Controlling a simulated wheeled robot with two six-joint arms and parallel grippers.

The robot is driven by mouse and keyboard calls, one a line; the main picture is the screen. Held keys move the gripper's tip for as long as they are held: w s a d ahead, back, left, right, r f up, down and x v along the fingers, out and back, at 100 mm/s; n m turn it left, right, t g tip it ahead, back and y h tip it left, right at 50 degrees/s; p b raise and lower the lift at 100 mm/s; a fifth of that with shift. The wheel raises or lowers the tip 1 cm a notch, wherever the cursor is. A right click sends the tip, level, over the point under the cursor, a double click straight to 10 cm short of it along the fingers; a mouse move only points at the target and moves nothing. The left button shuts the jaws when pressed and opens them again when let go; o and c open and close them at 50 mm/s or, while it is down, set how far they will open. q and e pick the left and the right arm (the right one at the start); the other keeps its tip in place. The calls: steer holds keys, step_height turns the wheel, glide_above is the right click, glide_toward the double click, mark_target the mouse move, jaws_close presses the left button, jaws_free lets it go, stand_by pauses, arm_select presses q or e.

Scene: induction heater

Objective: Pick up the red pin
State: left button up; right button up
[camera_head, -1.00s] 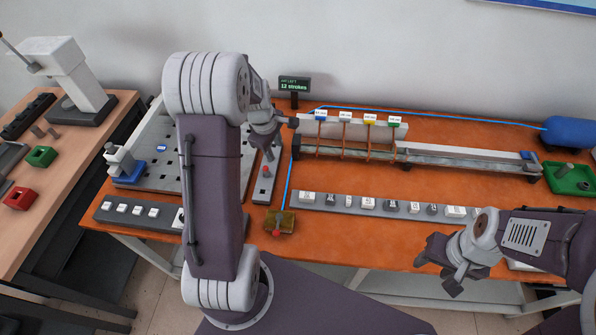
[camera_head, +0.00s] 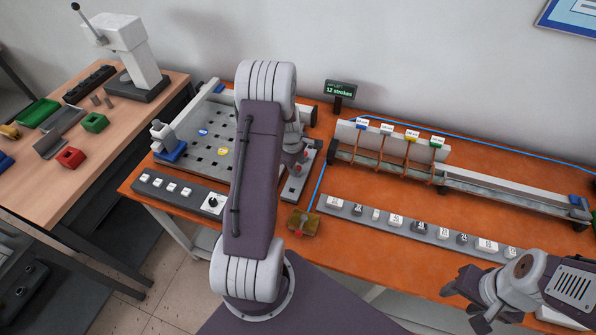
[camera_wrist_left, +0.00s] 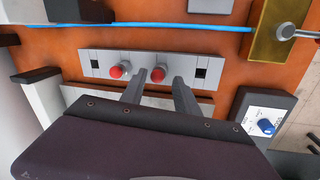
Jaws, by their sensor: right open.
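Two red-topped pins stand in a light grey holder plate (camera_wrist_left: 88,66) in the left wrist view: a left red pin (camera_wrist_left: 117,71) and a right red pin (camera_wrist_left: 157,75). My left gripper (camera_wrist_left: 159,80) is open, its two fingers on either side of the right pin's red head. I cannot tell whether they touch it. In the head view the plate (camera_head: 292,193) is partly hidden by my left arm, and my left gripper (camera_head: 298,158) is low over it. My right gripper (camera_head: 464,298) is open and empty at the table's front right.
A perforated grey fixture (camera_head: 212,135) stands left of the plate. A brass-coloured box with a lever (camera_head: 304,222) sits at the front edge. A row of labelled blocks on a grey strip (camera_head: 345,213) and a long rail (camera_head: 500,191) lie to the right. Orange tabletop (camera_head: 400,190) is clear between them.

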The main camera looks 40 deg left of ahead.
mark_target(298, 168)
arm_select(q)
steer(key=shift+w+f, duration=0.2)
steer(key=shift+f, duration=0.55)
steer(key=shift+w+f, duration=0.2)
steer(key=shift+f, duration=0.55)
steer(key=shift+s+r, duration=0.1)
jaws_close()
steer(key=shift+r, duration=0.1)
steer(key=shift+r, duration=0.25)
steer(key=r, duration=0.3)
steer(key=shift+d+r, duration=0.35)
steer(key=shift+r, duration=0.05)
steer(key=s+d+r, duration=0.5)
steer(key=d+r, duration=0.1)
steer(key=d, duration=0.3)
steer(key=shift+s+d+r+b, duration=0.2)
steer(key=shift+s+d+b, duration=0.05)
steer(key=shift+d+b, duration=0.2)
